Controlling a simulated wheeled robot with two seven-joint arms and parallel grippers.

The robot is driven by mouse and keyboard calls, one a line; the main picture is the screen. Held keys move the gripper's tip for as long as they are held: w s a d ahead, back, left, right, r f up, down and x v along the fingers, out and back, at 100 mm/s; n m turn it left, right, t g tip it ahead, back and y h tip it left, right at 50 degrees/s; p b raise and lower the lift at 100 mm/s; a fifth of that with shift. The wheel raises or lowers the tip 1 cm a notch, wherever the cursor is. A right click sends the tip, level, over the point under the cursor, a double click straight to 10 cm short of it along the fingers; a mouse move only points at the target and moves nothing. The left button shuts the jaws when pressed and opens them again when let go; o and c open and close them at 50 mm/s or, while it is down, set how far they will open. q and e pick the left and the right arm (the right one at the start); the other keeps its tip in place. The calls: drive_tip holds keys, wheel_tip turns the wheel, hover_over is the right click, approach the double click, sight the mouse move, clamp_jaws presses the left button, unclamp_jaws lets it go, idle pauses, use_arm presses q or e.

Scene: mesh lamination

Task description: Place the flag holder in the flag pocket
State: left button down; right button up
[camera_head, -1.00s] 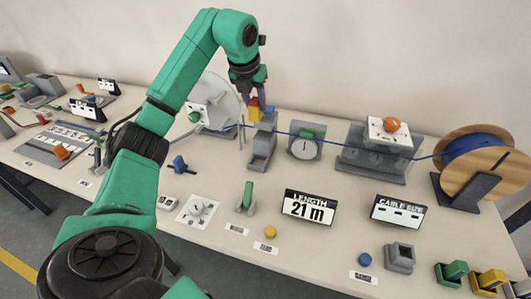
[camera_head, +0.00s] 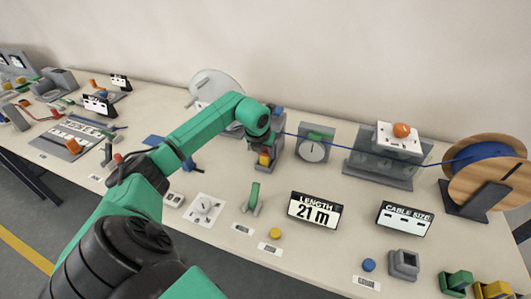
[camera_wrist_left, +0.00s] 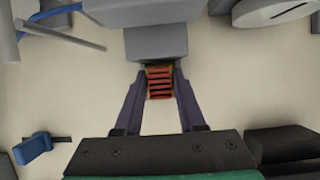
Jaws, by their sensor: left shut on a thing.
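My left gripper (camera_head: 264,150) points down in front of the grey block (camera_head: 278,153), largely covered by its own wrist in the head view. In the left wrist view its two dark fingers (camera_wrist_left: 160,86) are shut on a small orange-and-red ribbed piece (camera_wrist_left: 160,83), which I take to be the flag holder. It shows red and yellow in the head view (camera_head: 265,160). The piece lies right at the near edge of the grey block (camera_wrist_left: 156,44); I cannot tell whether it sits in a pocket there. My right gripper is out of view.
A blue cable (camera_head: 350,161) runs from the wooden spool (camera_head: 490,170) past the dial box (camera_head: 316,146) towards the grey block. A green lever (camera_head: 254,195) and the length display (camera_head: 315,210) stand nearer. A blue-handled part (camera_wrist_left: 38,146) lies left in the wrist view.

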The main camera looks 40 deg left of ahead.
use_arm(q)
drive_tip(key=shift+f, duration=0.7)
drive_tip(key=c, duration=0.5)
unclamp_jaws()
drive_tip(key=shift+r, duration=0.25)
drive_tip(key=b+v, duration=0.2)
drive_tip(key=v, duration=0.9)
drive_tip(key=shift+r, duration=0.35)
drive_tip(key=shift+s+d, duration=0.1)
